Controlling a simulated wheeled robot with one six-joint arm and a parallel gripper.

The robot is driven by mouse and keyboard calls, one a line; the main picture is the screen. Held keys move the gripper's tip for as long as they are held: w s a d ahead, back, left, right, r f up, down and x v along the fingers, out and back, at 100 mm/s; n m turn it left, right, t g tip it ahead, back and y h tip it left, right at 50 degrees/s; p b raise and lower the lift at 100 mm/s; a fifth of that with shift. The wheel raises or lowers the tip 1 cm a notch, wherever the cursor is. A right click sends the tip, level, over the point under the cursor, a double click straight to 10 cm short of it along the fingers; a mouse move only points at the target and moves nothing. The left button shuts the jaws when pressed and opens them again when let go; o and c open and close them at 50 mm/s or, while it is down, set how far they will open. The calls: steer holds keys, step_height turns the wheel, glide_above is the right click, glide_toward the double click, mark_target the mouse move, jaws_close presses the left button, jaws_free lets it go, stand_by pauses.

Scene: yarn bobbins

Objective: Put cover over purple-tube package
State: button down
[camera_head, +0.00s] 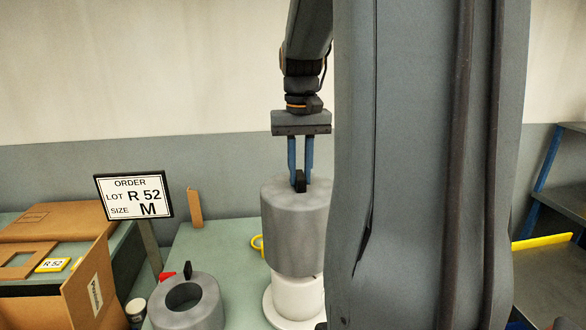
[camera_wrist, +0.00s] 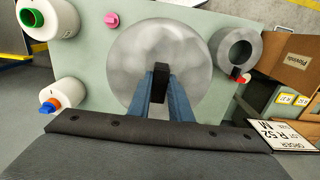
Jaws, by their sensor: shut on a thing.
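My gripper (camera_head: 301,178) has its blue fingers shut on the black handle of a large grey cylindrical cover (camera_head: 290,235). In the wrist view the gripper (camera_wrist: 160,90) grips the handle at the middle of the round cover top (camera_wrist: 195,60). The cover is upright, and a white package (camera_head: 298,295) shows directly below it, its upper part hidden by the cover. Its tube is hidden, so I cannot tell its colour. Two other white packages show in the wrist view, one with a green tube (camera_wrist: 32,17), one with a blue and orange tube (camera_wrist: 50,104).
A smaller grey ring-shaped cover (camera_head: 205,315) with a black handle and red tag stands left on the green table (camera_head: 222,240). An order sign (camera_head: 134,196) reads R 52, M. Cardboard boxes (camera_head: 90,290) lie farther left. A pink knob (camera_wrist: 112,19) is on the table.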

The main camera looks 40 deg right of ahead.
steer(key=shift+s+r+p, duration=0.1)
steer(key=shift+p, duration=0.2)
step_height(320, 180, down, 19)
steer(key=b, duration=0.8)
stand_by(1.7)
steer(key=shift+a+f, duration=0.1)
steer(key=shift+f, duration=0.2)
stand_by(0.5)
steer(key=c, duration=1.5)
jaws_free()
steer(key=shift+c, duration=0.2)
step_height(320, 180, up, 8)
steer(key=b, duration=0.1)
steer(key=shift+b, duration=0.4)
steer(key=shift+f, duration=0.1)
